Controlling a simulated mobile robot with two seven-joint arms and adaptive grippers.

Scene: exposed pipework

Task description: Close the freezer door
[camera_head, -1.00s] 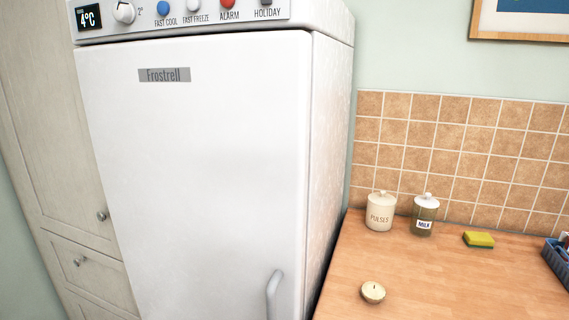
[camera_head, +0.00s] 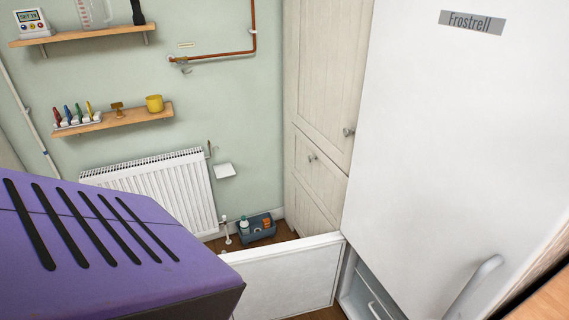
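The tall white fridge-freezer (camera_head: 440,130) stands at the right, with its large upper door shut and a handle (camera_head: 474,286) low on it. Below, the white freezer door (camera_head: 285,275) stands open, swung out to the left. The open freezer compartment (camera_head: 357,283) shows at the bottom of the picture, with part of a drawer front inside. The lower parts of the door and compartment are cut off by the frame. Neither of my grippers can be made out in the head view.
A large purple slotted shape (camera_head: 120,245) fills the lower left, close to the camera; I cannot tell what it belongs to. Behind are a white radiator (camera_head: 165,190), a grey caddy (camera_head: 257,230) on the floor and a cream cupboard (camera_head: 322,110). A wooden worktop (camera_head: 545,298) edges the lower right.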

